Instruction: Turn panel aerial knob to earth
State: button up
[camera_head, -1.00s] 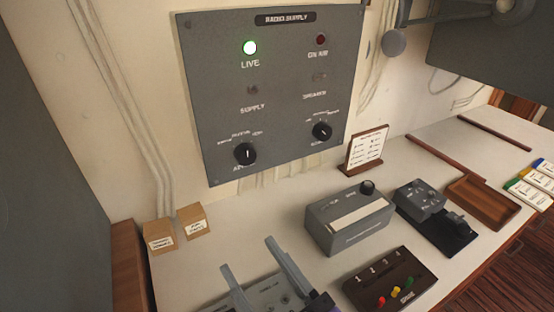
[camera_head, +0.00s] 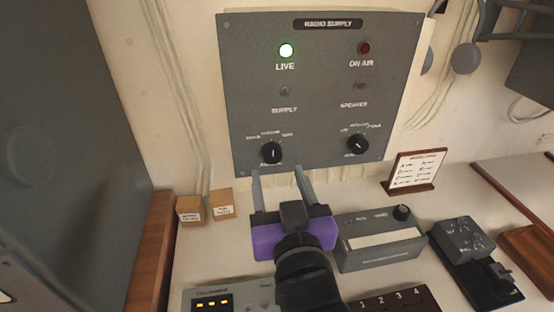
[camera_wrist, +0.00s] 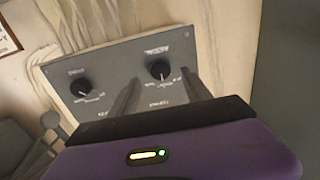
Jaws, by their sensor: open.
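The grey radio supply panel (camera_head: 322,108) is on the wall. The aerial knob (camera_head: 271,152) is the black knob at its lower left, with a white pointer mark standing roughly upright. Small position words around it are too blurred to read surely. My gripper (camera_head: 279,172) is open and empty, just below this knob in the head view. In the wrist view, which looks upside down, the knob (camera_wrist: 160,68) sits between the open fingers (camera_wrist: 162,77), apparently ahead of them. I cannot see any contact.
A second black knob (camera_head: 358,145) is at the panel's lower right. The green live lamp (camera_head: 286,50) is lit. A card stand (camera_head: 415,172), small boxes (camera_head: 221,203) and a grey box (camera_head: 378,240) stand on the desk below.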

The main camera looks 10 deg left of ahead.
aim_at(273, 158)
jog(key=shift+p+x, duration=0.3)
jog(key=shift+x, duration=2.3)
grip_shut()
